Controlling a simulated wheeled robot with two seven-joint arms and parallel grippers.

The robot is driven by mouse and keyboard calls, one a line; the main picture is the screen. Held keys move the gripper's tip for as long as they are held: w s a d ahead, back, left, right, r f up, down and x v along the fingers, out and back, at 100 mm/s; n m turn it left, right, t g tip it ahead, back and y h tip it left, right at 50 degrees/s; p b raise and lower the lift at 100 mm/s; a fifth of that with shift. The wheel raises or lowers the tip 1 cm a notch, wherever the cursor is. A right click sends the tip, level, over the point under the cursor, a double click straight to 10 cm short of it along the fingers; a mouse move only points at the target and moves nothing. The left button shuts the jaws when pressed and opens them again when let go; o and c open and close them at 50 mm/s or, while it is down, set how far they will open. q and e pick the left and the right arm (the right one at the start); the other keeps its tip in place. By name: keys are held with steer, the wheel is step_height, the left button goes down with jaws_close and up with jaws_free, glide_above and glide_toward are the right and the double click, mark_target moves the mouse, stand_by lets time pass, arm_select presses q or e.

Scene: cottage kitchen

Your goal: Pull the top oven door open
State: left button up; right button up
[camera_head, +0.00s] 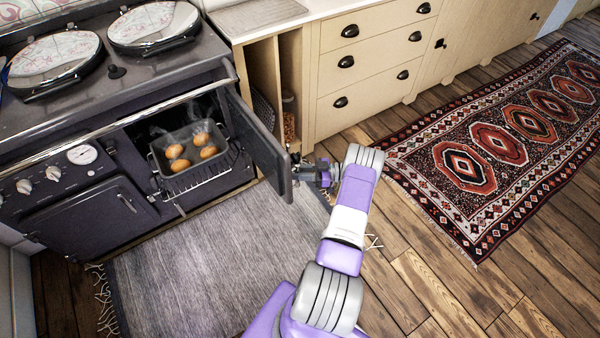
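The top oven door (258,141) is dark and stands swung wide open at the right side of the oven opening. Inside the oven (222,177), a dark roasting pan (163,149) holding several round golden-brown items sits on a wire rack.
The dark range (60,120) has two round hob lids and a lower door (90,215). Cream drawers (375,55) stand right of it. A grey rug (190,275) lies in front. A patterned red rug (500,150) covers the floor at right.

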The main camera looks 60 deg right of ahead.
steer(key=o, duration=0.3)
steer(key=shift+w, duration=0.5)
steer(key=shift+s, duration=0.15)
steer(key=shift+s+d, duration=0.1)
steer(key=shift+s, duration=0.05)
steer(key=v, duration=0.7)
steer(key=shift+s, duration=0.2)
steer(key=shift+d, duration=0.1)
